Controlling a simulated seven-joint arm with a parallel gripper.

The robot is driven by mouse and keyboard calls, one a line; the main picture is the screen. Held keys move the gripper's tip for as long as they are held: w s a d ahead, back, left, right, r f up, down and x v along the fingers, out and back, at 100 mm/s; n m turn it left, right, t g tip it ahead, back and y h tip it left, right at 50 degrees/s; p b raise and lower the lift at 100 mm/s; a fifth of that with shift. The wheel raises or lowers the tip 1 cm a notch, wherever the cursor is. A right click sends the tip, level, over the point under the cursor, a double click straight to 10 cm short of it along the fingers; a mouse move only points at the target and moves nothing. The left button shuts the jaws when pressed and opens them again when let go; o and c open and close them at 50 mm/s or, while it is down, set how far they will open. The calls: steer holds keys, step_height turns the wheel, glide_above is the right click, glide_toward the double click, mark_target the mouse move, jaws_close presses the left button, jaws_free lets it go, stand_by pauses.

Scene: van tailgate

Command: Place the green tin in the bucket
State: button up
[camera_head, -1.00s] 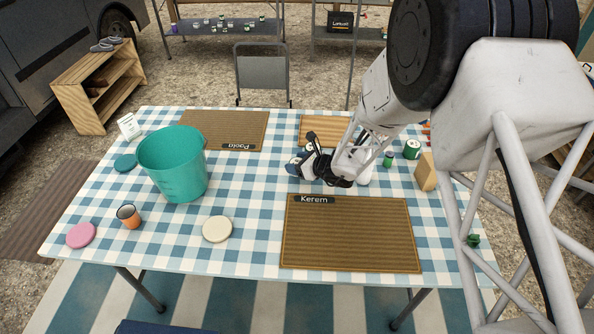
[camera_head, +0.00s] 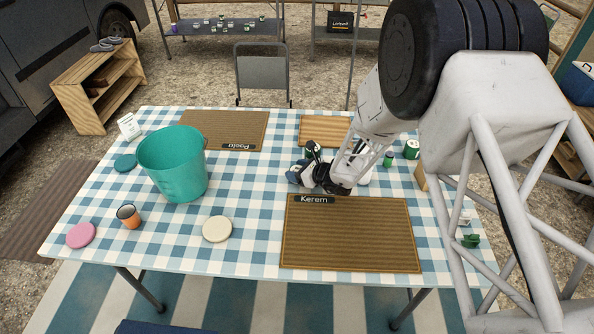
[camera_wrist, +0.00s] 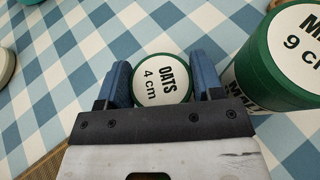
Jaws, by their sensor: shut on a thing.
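My gripper (camera_wrist: 163,84) is shut on a short green tin (camera_wrist: 162,80) in the wrist view. The tin's white lid reads "OATS 4 cm" and its rim is green. In the head view my gripper (camera_head: 302,174) is low over the table, behind the Kerem mat, and mostly hides the tin. I cannot tell whether the tin touches the cloth. A bigger green tin (camera_wrist: 277,68), its lid marked "9 cm", stands just right of the gripper in the wrist view. The teal bucket (camera_head: 172,170) stands upright on the left of the table.
Small green tins (camera_head: 388,159) and (camera_head: 411,149) stand right of my arm. The Kerem mat (camera_head: 350,238) lies in front. The cloth between gripper and bucket is clear.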

steer(key=shift+f, duration=0.15)
steer(key=o, duration=0.9)
steer(key=shift+o, duration=0.2)
steer(key=shift+d+r, duration=0.1)
steer(key=shift+r, duration=0.1)
steer(key=v, duration=1.1)
steer(key=shift+s+d+r, duration=0.2)
steer(key=shift+d, duration=0.1)
